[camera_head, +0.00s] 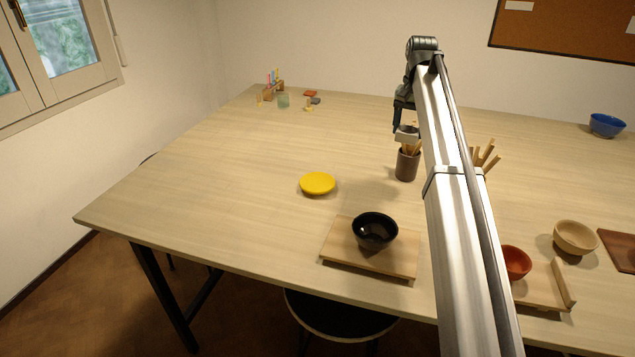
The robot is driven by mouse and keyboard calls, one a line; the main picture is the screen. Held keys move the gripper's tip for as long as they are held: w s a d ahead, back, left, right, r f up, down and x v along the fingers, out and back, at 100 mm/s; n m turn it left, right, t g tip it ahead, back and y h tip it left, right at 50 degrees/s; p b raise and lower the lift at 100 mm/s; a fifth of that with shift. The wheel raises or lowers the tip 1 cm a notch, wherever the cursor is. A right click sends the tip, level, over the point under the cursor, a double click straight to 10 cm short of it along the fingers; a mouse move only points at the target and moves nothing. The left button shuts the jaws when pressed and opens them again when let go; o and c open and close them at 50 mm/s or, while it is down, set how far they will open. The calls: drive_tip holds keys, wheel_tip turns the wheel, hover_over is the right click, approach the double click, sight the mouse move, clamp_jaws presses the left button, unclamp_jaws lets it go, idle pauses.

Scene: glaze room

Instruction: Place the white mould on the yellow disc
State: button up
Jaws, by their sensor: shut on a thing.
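The yellow disc (318,184) lies flat on the table left of centre, with nothing on it. My gripper (400,127) is at the end of the arm, right of and beyond the disc in the picture. It is shut on the white mould (407,132), a small pale piece held above the table. The mould appears just over the brown tool cup in this view. The arm hides part of the gripper and the area to its right.
The brown cup (407,165) holds upright wooden tools. A black bowl (375,230) sits on a wooden board (338,255) in front of the disc. A red bowl (516,262), beige bowl (575,237) and blue bowl (606,125) are at right. The table left of the disc is clear.

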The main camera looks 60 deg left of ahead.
drive_tip(key=n, duration=0.1)
hover_over(318, 180)
wheel_tip(318, 180, down, 5)
drive_tip(key=shift+w+f, duration=0.1)
drive_tip(key=shift+f, duration=4.8)
drive_tip(key=shift+f, duration=0.2)
drive_tip(key=o, duration=1.1)
drive_tip(key=shift+r, duration=0.1)
wheel_tip(318, 180, up, 12)
drive_tip(key=shift+r, duration=0.1)
